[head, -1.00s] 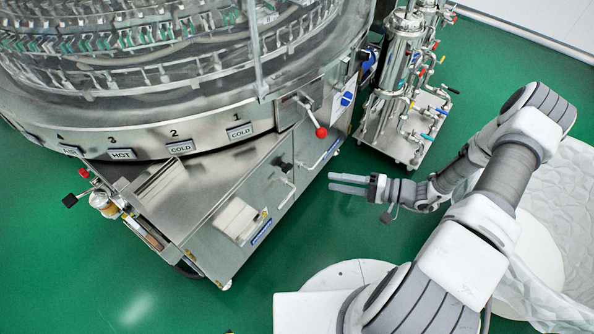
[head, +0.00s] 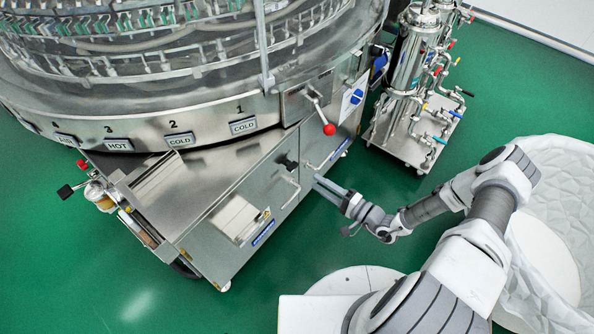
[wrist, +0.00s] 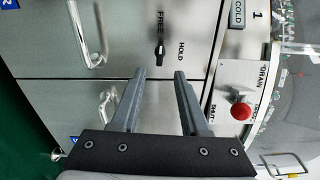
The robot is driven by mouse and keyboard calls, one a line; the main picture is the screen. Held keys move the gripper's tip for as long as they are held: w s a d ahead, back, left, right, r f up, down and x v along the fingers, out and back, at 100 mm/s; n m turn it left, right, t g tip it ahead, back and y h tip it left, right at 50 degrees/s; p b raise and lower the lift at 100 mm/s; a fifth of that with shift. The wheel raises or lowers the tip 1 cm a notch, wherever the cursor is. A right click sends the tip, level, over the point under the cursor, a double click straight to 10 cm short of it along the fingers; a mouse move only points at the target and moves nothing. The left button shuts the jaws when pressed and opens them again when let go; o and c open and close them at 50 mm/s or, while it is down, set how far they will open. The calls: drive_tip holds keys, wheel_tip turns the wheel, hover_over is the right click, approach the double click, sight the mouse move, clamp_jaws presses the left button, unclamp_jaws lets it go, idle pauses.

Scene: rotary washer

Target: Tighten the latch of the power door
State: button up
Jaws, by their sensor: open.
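The latch is a small black knob (wrist: 160,50) on a steel door panel (wrist: 130,25), with FREE and HOLD printed beside it. In the wrist view its long side lines up with the FREE label, and HOLD is to its right. In the head view the latch (head: 290,164) is on the washer's front, above a bent metal handle (head: 293,188). My gripper (head: 318,181) is open and empty, in front of the panel, to the right of and below the latch. In the wrist view its fingertips (wrist: 160,72) point at the latch, apart from it.
A red-tipped drain lever (head: 329,129) sticks out to the upper right of the latch. A second door handle (head: 320,162) is close to my fingers. A wheeled pipe-and-tank unit (head: 412,100) stands to the right. Green floor in front is clear.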

sight(295, 168)
drive_tip(key=b+x, duration=0.2)
drive_tip(key=x, duration=0.7)
drive_tip(key=shift+w+a, duration=0.1)
drive_tip(key=shift+w, duration=0.05)
clamp_jaws()
